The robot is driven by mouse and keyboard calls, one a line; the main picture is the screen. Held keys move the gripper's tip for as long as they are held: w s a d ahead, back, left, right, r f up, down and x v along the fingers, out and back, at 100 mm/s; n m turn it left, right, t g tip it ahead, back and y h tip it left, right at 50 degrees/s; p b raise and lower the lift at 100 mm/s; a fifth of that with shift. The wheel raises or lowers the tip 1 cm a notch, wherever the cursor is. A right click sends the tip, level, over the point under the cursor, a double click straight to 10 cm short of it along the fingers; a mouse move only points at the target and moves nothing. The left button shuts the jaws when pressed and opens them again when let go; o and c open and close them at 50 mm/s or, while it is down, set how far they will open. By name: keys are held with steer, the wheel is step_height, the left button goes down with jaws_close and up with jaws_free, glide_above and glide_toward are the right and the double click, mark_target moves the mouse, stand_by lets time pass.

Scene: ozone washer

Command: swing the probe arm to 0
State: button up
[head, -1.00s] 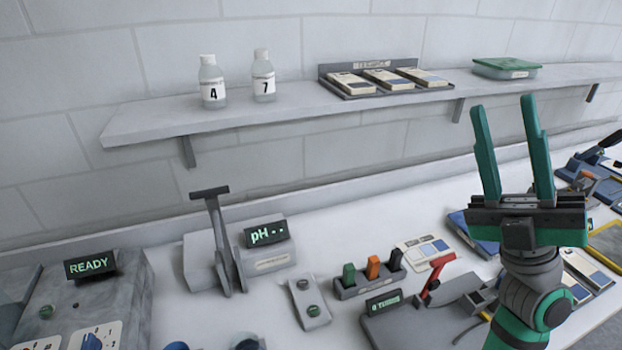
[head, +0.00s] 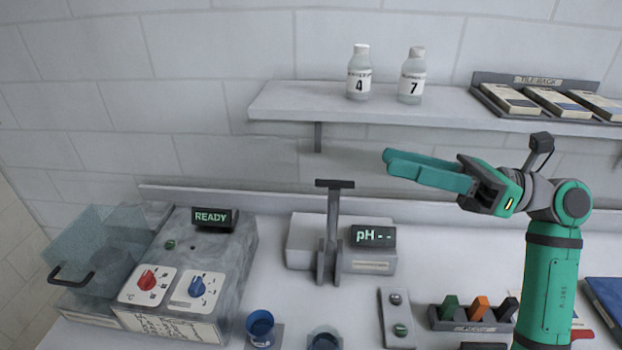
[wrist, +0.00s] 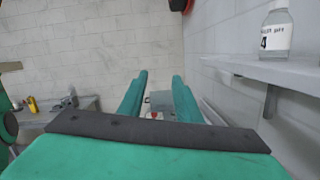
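The probe arm (head: 333,225) is a dark grey upright lever with a T-shaped top bar. It stands at the front left of the pH meter (head: 371,262), whose display reads "pH --". My gripper (head: 388,163) is raised to the right of the probe arm's top and points left, apart from it. In the wrist view my gripper (wrist: 158,78) has its two green fingers apart with nothing held between them. I cannot make out the probe arm in the wrist view. No 0 mark is legible near it.
A shelf (head: 275,105) holds bottles marked 4 (head: 359,78) and 7 (head: 411,80), behind my arm. The washer (head: 235,255) with a READY display stands left. Blue cups (head: 260,328), a two-button box (head: 398,318) and a coloured-handle rack (head: 450,318) stand in front.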

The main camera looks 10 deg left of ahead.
steer(key=w+a+f+n+g+h, duration=0.1)
steer(key=w+a+f+n+h, duration=0.2)
steer(key=w+f, duration=0.45)
steer(key=s+a+f+y, duration=0.1)
steer(key=s+a, duration=0.1)
steer(key=a, duration=1)
steer(key=shift+a, duration=0.1)
steer(key=shift+c, duration=0.7)
jaws_close()
